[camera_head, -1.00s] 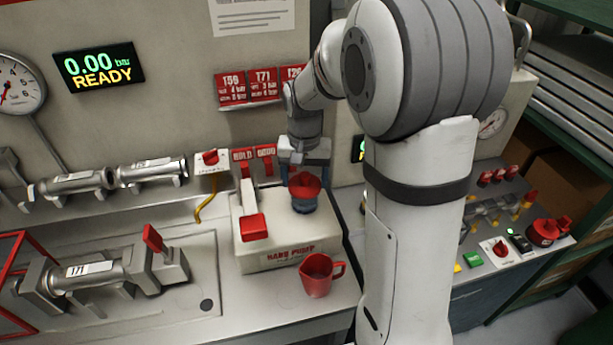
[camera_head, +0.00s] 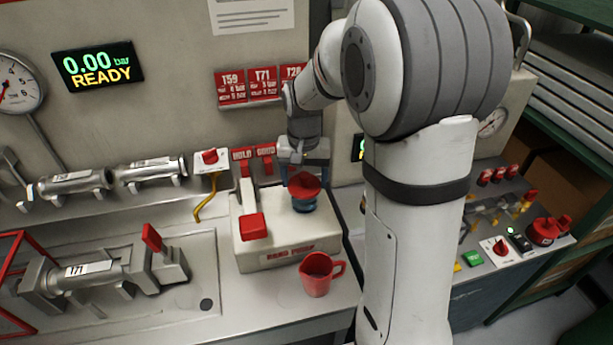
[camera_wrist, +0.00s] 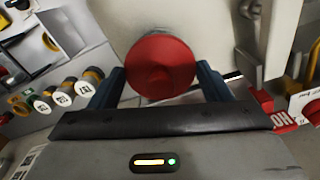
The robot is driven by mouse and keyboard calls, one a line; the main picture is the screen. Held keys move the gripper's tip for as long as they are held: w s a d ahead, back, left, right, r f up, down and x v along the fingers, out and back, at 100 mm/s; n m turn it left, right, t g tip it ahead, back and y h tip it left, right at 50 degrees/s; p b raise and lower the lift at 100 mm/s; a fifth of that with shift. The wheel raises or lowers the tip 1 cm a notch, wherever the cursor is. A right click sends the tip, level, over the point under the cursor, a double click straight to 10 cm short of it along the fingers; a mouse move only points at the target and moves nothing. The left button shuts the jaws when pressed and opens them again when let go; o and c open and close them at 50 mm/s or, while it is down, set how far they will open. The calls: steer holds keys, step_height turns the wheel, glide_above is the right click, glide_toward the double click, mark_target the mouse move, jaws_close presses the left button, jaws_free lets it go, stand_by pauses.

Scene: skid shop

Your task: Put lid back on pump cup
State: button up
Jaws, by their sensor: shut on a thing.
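The round red lid (camera_head: 305,184) is between the fingers of my gripper (camera_head: 304,170), at the pump cup (camera_head: 305,205). The cup is a small bluish clear cup on top of the pale hand pump (camera_head: 290,254). In the head view the lid is over the cup's top and looks tilted. Whether it touches the rim all round cannot be told. In the wrist view the red lid (camera_wrist: 160,66) fills the gap between the two dark blue fingers of my gripper (camera_wrist: 160,82) and hides the cup.
A red jug (camera_head: 318,275) stands on the bench in front of the pump. The pump's red-ended lever (camera_head: 252,226) is just left of the cup. Red cards (camera_head: 262,83) hang on the wall behind. A clamped cylinder (camera_head: 92,280) lies at left.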

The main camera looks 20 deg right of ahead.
stand_by(0.4)
steer(key=o, duration=1.3)
steer(key=shift+c, duration=0.2)
steer(key=shift+r+p, duration=2.5)
steer(key=shift+r, duration=1.05)
jaws_close()
steer(key=shift+f, duration=0.2)
